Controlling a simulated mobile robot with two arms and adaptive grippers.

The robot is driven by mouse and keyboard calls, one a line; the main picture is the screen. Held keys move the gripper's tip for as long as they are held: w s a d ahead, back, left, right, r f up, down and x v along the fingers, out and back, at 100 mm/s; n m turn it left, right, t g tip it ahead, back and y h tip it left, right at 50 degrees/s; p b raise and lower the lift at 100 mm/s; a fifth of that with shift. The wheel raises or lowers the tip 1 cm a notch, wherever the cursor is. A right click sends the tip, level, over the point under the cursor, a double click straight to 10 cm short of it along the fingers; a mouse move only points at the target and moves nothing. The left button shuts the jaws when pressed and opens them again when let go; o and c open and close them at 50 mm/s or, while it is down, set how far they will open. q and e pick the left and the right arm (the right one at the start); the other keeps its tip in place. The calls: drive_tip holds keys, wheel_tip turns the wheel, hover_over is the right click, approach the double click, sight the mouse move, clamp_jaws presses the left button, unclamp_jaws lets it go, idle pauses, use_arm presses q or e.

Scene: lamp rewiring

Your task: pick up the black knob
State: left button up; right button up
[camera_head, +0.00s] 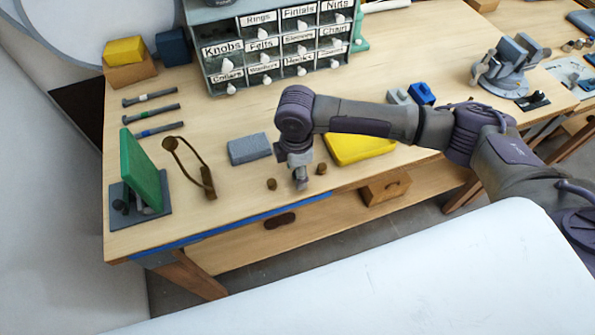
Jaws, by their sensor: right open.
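Two small dark knob-like cylinders stand near the front edge of the wooden workbench (215,205). One small dark cylinder (271,184) is left of my right gripper (300,183), and the other small dark cylinder (321,168) is just right of it. Both look dark brown, and I cannot tell which is the black knob. My right gripper points down between them, open, with nothing visible in it. I cannot tell how far its fingertips are above the bench. My left gripper is not in view.
A grey-blue block (249,149) lies left behind my gripper; a yellow tray (360,148) is behind my forearm. A labelled drawer cabinet (215,78) stands at the back. A green panel (142,168) and a curved brown bracket (208,183) are at left. Bare bench lies between.

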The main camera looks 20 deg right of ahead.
drive_tip(key=c, duration=0.9)
drive_tip(key=shift+r, duration=0.15)
